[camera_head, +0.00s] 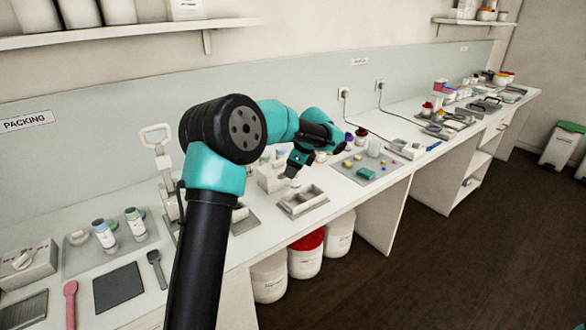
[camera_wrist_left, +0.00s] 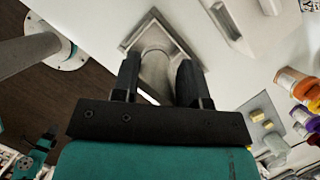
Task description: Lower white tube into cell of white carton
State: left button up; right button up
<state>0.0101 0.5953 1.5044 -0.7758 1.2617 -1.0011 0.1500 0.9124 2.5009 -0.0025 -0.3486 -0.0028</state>
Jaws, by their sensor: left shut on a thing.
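The white carton (camera_head: 317,191) with open cells sits near the front edge of the bench in the head view. My left gripper (camera_head: 292,167) is above and just behind it, pointing down. In the left wrist view my left gripper (camera_wrist_left: 159,80) is shut on a pale tube (camera_wrist_left: 155,72), seen almost end-on between the dark fingers. The square rim of the carton (camera_wrist_left: 126,44) shows around and beyond the tube. I cannot tell whether the tube's lower end is inside a cell. In the head view the tube is not distinct. My right gripper is not in view.
A white block (camera_head: 271,178) stands behind the carton. To the right lies a grey-blue mat (camera_head: 384,178) with small yellow pieces and capped jars near it. To the left are small bottles (camera_head: 104,236) on a tray and a dark square pad (camera_head: 118,286).

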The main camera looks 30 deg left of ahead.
aim_at(293, 186)
pick_arm(q)
jog(key=shift+f, duration=1.7)
jog(key=shift+f, duration=2)
dwell(1.2)
jog(key=o, duration=1.1)
jog(key=shift+r, duration=3)
